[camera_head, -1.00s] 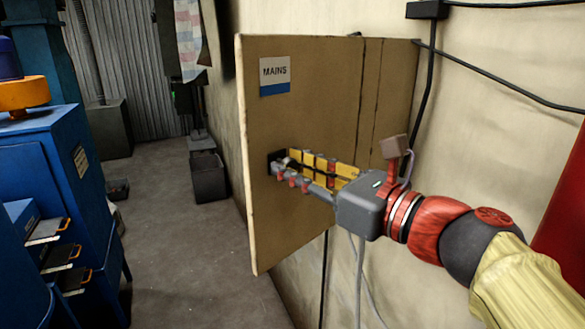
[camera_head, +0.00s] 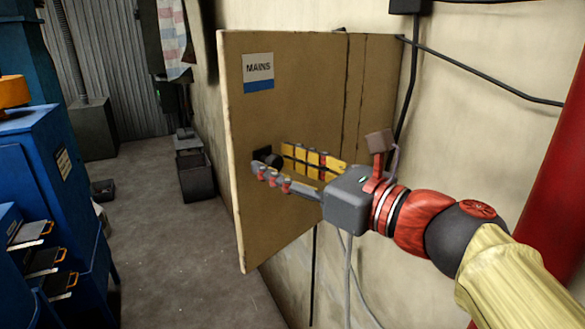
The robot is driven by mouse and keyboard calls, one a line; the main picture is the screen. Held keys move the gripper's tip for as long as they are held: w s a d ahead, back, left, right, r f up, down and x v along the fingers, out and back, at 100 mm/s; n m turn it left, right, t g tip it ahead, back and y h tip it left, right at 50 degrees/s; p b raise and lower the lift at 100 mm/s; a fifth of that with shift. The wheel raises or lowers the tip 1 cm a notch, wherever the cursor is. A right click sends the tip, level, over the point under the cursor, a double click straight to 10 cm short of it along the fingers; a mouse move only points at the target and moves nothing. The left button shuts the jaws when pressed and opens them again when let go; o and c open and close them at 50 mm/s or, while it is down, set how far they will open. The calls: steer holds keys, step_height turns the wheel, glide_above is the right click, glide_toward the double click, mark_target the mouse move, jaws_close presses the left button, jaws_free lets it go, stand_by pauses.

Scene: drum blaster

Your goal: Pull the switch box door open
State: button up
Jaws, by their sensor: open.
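The switch box (camera_head: 375,100) is a tan cabinet on the wall. Its door (camera_head: 285,215) is the broad tan panel with a "MAINS" label (camera_head: 258,72) near the top left. The door's left edge stands out from the wall; how far it is open is hard to tell. A dark handle (camera_head: 263,153) sits on the door's face, partly hidden by the fingers. My gripper (camera_head: 272,160) reaches in from the right, with its yellow-padded finger and grey finger spread apart. The fingertips are around or just in front of the handle; contact cannot be told.
A blue cabinet (camera_head: 55,160) stands at the left, with trays jutting out. A dark bin (camera_head: 197,177) stands on the floor beyond the door. The floor (camera_head: 165,265) left of the door is clear. A black cable (camera_head: 480,70) runs along the wall above my arm.

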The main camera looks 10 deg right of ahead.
steer(key=v, duration=0.7)
stand_by(0.3)
steer(key=shift+s+d, duration=0.1)
stand_by(0.3)
